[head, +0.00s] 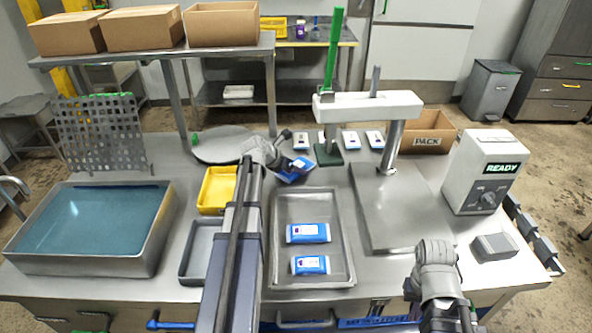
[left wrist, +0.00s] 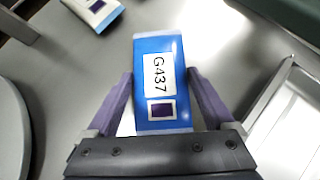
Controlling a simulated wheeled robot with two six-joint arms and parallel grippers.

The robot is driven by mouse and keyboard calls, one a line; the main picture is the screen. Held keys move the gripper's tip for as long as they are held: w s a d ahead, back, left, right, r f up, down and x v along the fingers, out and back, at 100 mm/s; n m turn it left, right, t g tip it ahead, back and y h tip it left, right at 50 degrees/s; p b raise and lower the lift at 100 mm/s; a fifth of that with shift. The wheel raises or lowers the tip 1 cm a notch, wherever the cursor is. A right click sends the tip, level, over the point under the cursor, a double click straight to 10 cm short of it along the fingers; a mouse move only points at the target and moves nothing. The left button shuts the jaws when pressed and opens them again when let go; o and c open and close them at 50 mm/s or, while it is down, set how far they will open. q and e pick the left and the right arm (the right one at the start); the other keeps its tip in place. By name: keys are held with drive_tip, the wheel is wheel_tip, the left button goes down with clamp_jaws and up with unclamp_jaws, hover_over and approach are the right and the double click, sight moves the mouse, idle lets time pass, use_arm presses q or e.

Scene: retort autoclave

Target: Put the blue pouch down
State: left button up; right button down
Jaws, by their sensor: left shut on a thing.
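My left gripper (left wrist: 160,80) is shut on a blue pouch (left wrist: 150,50) with a white label reading G437; its fingers lie along both sides. In the head view the held blue pouch (head: 296,170) is tilted, over the steel table behind the metal tray (head: 347,270). I cannot tell whether it touches the table. Two other blue pouches (head: 308,233) lie in that tray. My right gripper (head: 440,290) is at the lower right, over the table's front edge, away from the pouches; its fingers do not show clearly.
Several white pouches (head: 350,140) lie in a row at the back. A sealer-like press with a green lever (head: 331,60) stands right of the held pouch. A yellow bin (head: 217,190), round plate (head: 220,146) and water basin (head: 90,225) are left. The READY box (head: 486,172) is right.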

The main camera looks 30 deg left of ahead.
use_arm(q)
drive_tip(key=c, duration=0.7)
drive_tip(key=shift+r+p, duration=0.85)
drive_tip(key=shift+p, duration=0.05)
drive_tip(key=shift+c, duration=0.2)
wheel_tip(320, 180, up, 6)
drive_tip(key=p, duration=0.6)
drive_tip(key=shift+s+a+f+b, duration=0.1)
drive_tip(key=shift+s+f+b, duration=0.1)
drive_tip(key=shift+s, duration=0.3)
drive_tip(key=shift+s+a+f+b, duration=0.1)
drive_tip(key=shift+s+f+b, duration=0.05)
drive_tip(key=shift+s, duration=0.3)
drive_tip(key=s+a, duration=0.1)
drive_tip(key=s, duration=0.3)
drive_tip(key=s+a, duration=0.1)
drive_tip(key=s, duration=0.4)
drive_tip(key=s+a, duration=0.1)
drive_tip(key=s, duration=0.4)
drive_tip(key=shift+s+a, duration=0.1)
drive_tip(key=shift+a, duration=0.1)
drive_tip(key=shift+s+a, duration=0.2)
drive_tip(key=shift+s, duration=0.5)
